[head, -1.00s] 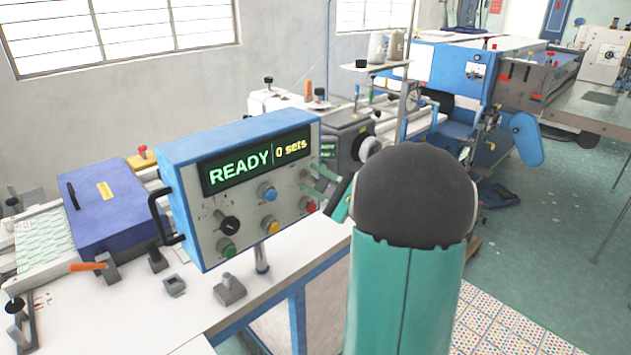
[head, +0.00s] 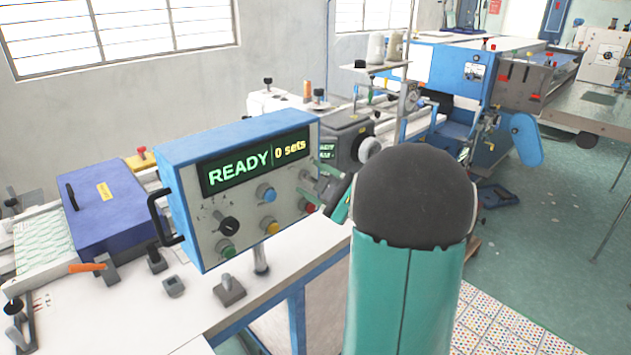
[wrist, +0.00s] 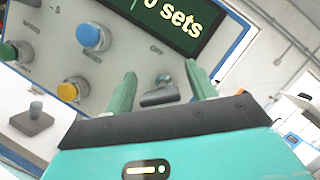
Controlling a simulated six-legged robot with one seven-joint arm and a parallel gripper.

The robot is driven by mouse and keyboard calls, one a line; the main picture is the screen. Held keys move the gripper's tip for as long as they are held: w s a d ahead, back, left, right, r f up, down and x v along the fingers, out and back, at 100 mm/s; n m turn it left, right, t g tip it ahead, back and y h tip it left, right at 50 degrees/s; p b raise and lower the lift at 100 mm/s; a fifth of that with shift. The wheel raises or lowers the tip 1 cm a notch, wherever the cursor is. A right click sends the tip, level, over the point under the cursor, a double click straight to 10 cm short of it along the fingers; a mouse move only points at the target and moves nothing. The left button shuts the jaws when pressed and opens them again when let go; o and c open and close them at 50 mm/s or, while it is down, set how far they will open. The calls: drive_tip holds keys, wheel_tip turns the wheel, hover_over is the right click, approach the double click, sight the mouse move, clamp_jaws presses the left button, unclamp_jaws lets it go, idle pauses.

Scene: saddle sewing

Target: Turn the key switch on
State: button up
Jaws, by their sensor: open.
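The blue control box (head: 185,140) stands on a post above the white table, with "READY 0 sets" on its display (head: 255,162). A grey, key-like piece (wrist: 160,97) shows between my fingers in the wrist view; it appears to be the key switch, and its turn position is hard to read. My gripper (wrist: 160,70) is open, with one green finger on each side of this piece; contact cannot be told. In the head view my gripper (head: 322,182) is at the panel's right side, partly hidden by my arm, and it covers that part of the panel.
The panel also has a black rotary knob (head: 229,225), a blue button (head: 267,192), a yellow button (head: 271,227), a green button (head: 227,248) and a red button (head: 307,207) close below my gripper. A black handle (head: 160,215) sticks out at the box's left.

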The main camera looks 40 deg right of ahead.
drive_tip(key=v, duration=1.3)
drive_tip(key=shift+s, duration=0.3)
drive_tip(key=shift+f, duration=0.1)
drive_tip(key=w+a+n+g+y, duration=0.25)
drive_tip(key=a+n+g, duration=0.2)
drive_tip(key=a, duration=0.65)
drive_tip(key=w+a+n+g+y, duration=0.1)
drive_tip(key=a+n+g+y, duration=0.4)
drive_tip(key=a, duration=0.6)
drive_tip(key=s+a+n+g+h, duration=0.5)
drive_tip(key=s+a+n+h, duration=0.3)
drive_tip(key=a+n+h, duration=0.4)
drive_tip(key=shift+s+a+f+n+h, duration=0.2)
drive_tip(key=shift+f+n+h, duration=0.25)
drive_tip(key=shift+n+h, duration=0.5)
